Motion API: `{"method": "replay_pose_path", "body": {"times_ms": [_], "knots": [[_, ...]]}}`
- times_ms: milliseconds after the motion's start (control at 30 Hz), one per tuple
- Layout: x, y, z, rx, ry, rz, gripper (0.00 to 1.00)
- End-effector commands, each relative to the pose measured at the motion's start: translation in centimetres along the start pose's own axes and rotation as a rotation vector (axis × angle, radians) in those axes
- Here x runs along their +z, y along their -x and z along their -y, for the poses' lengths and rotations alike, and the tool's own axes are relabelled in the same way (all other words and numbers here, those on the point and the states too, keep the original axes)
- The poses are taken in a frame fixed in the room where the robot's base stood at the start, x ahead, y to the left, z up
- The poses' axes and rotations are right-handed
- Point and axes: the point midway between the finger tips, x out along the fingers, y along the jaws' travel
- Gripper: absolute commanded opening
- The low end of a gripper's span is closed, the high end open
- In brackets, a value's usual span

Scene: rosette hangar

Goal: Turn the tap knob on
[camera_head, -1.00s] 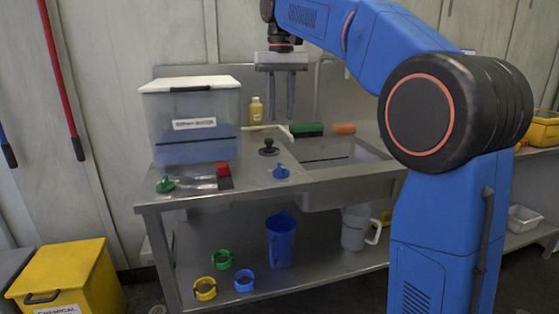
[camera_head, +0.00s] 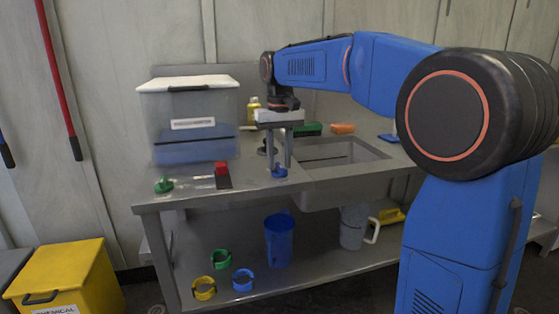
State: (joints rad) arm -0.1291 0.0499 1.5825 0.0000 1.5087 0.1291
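A small blue knob (camera_head: 279,173) stands on the steel counter near its front edge, left of the sink. A black knob (camera_head: 264,150) stands behind it, partly hidden by my gripper. The frames do not make clear which of them is the tap knob. My gripper (camera_head: 279,161) points straight down with its two fingers apart. Its fingertips are just above or around the blue knob; I cannot tell whether they touch it. Nothing shows held between the fingers.
A clear lidded box (camera_head: 190,120) stands at the back left of the counter (camera_head: 235,195). The sink basin (camera_head: 345,155) is to the right.

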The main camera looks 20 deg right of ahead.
Motion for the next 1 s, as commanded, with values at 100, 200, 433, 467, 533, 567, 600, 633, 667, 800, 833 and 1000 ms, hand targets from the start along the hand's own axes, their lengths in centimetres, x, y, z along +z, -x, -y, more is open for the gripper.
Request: {"method": "replay_pose_path", "body": {"times_ms": [100, 200, 433, 467, 533, 567, 600, 633, 667, 800, 833, 1000], "knots": [[0.01, -0.28, 0.00, 0.000, 0.000, 0.000, 0.30], [0.01, -0.30, 0.00, 0.000, 0.000, 0.000, 0.30], [0.00, -0.28, 0.00, 0.000, 0.000, 0.000, 0.01], [0.00, -0.28, 0.00, 0.000, 0.000, 0.000, 0.00], [0.00, -0.27, 0.00, 0.000, 0.000, 0.000, 0.00], [0.00, -0.27, 0.00, 0.000, 0.000, 0.000, 0.00], [0.00, -0.27, 0.00, 0.000, 0.001, 0.000, 0.00], [0.00, -0.27, 0.00, 0.000, 0.002, 0.000, 0.00], [0.00, -0.27, 0.00, 0.000, 0.003, 0.000, 0.00], [0.00, -0.26, 0.00, 0.000, 0.026, 0.000, 0.00], [0.00, -0.26, 0.00, 0.000, 0.035, 0.000, 0.00], [0.00, -0.25, 0.00, 0.000, 0.119, 0.000, 0.00]]}}
